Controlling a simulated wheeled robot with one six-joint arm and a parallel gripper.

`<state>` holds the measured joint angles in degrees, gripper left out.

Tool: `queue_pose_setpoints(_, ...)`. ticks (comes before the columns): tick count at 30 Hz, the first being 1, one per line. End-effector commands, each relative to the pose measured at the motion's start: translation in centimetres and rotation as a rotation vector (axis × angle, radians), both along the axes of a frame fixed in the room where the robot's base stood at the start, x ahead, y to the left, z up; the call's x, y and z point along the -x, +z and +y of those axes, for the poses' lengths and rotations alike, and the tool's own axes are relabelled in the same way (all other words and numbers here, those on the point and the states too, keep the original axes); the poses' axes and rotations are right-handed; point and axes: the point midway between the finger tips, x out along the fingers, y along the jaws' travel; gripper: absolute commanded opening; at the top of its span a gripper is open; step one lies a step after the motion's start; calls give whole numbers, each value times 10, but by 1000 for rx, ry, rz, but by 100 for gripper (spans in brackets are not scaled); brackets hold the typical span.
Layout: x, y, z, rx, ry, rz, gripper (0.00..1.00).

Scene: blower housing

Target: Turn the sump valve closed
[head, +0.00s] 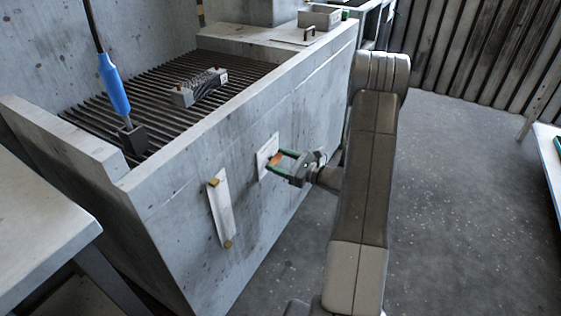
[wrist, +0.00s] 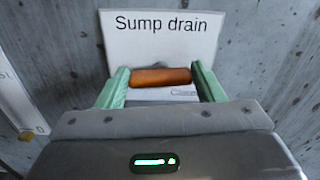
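The sump valve shows as an orange handle (wrist: 161,77), lying level in the wrist view in front of a white plate (wrist: 155,40) marked "Sump drain". Part of a smaller word shows below the handle's right end. My gripper (wrist: 161,72) has its green fingers on either side of the handle, one at each end. The fingers stand well apart and look very near or touching the ends; I cannot tell if they press on it. In the head view, my gripper (head: 283,162) reaches the plate on the concrete housing's side, with the orange handle (head: 276,159) between its fingers.
A white strip with brass ends (head: 224,212) is on the housing wall left of the valve. A grate (head: 150,95) on top holds a finned block (head: 199,88) and a blue-handled tool (head: 114,85). Open floor (head: 460,200) lies to the right.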

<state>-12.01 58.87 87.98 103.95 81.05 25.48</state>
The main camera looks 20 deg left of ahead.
Motion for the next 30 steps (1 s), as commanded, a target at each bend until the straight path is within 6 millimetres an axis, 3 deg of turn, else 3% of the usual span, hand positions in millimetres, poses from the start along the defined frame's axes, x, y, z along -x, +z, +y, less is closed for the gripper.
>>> queue_pose_setpoints(9, 0, 2, 0, -9, 1, 119, 39)
queue_pose_setpoints(18, 0, 0, 0, -10, 1, 131, 39)
queue_pose_setpoints(19, 0, 0, 0, -10, 1, 132, 68)
queue_pose_setpoints(21, 0, 0, 0, -10, 1, 131, 81)
queue_pose_setpoints(30, -1, 0, -1, -10, 0, 130, 84)
